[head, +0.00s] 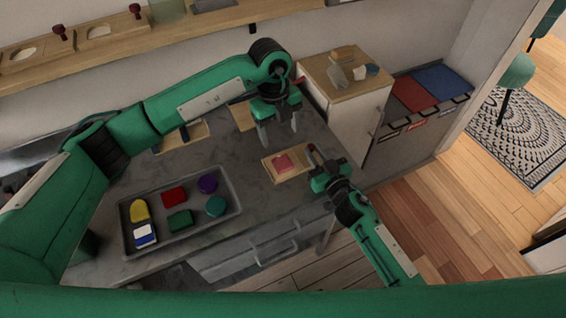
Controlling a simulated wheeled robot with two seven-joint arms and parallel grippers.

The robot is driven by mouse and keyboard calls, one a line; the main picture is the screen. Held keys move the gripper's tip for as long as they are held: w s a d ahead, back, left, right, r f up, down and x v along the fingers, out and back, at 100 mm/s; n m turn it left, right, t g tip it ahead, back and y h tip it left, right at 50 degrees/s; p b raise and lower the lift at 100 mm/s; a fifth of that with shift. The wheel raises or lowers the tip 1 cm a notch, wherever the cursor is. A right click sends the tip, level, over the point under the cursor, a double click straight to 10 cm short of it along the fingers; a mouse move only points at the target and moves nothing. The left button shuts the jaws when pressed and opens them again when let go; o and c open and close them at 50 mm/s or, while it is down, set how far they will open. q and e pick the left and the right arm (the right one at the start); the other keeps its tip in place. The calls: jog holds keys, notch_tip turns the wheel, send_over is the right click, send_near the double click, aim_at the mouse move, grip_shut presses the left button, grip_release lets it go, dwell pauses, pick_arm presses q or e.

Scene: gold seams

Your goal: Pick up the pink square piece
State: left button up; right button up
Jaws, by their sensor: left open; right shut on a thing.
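The pink square piece (285,162) lies on a small wooden board (271,171) on the grey counter, near its right end. My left gripper (278,143) points down with open, empty fingers just behind and above the pink piece. My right gripper (315,163) is at the right end of the board, shut on a small dark red knob (311,148) that seems to belong to the board. The fingers partly hide this contact.
A grey tray (182,240) on the left holds several coloured pieces. Other wooden boards (196,131) lie behind on the counter (230,160). A white cabinet (357,118) with a wooden top stands at the right. A shelf (160,40) runs along the wall.

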pick_arm(q)
jog(key=m+t+y, duration=0.1)
send_over(282, 162)
jog(key=f, duration=0.6)
jog(key=shift+w+f, duration=0.1)
jog(key=shift+w, duration=0.15)
jog(key=shift+s+f, duration=0.2)
jog(key=shift+f, duration=2.3)
jog(key=shift+s+f, duration=0.1)
jog(key=shift+f, duration=0.05)
jog(key=c, duration=1.1)
